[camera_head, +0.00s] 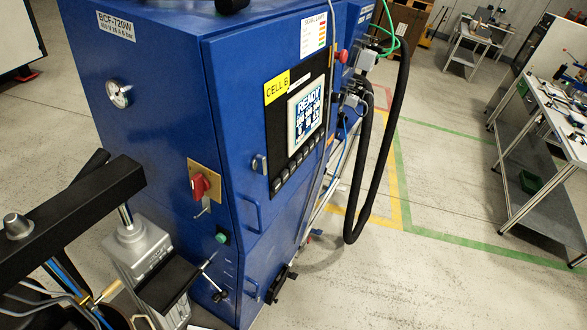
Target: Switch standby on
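A blue control cabinet (160,70) stands in the middle left of the view. Its front has a lit screen (305,112) reading "READY", with a row of small dark buttons (298,160) below it. A red rotary switch (203,185) on a yellow-brass plate sits on the cabinet's left side face. A green round button (221,237) is lower on that face. No label reading standby is legible. I see no gripper fingers in this view, and nothing touches the panel or switches.
A black beam (70,215) and a grey cylinder-like machine part (140,247) with hoses fill the lower left. Black hoses (365,170) hang beside the cabinet's right. A workbench (555,120) stands at right. The floor between is clear.

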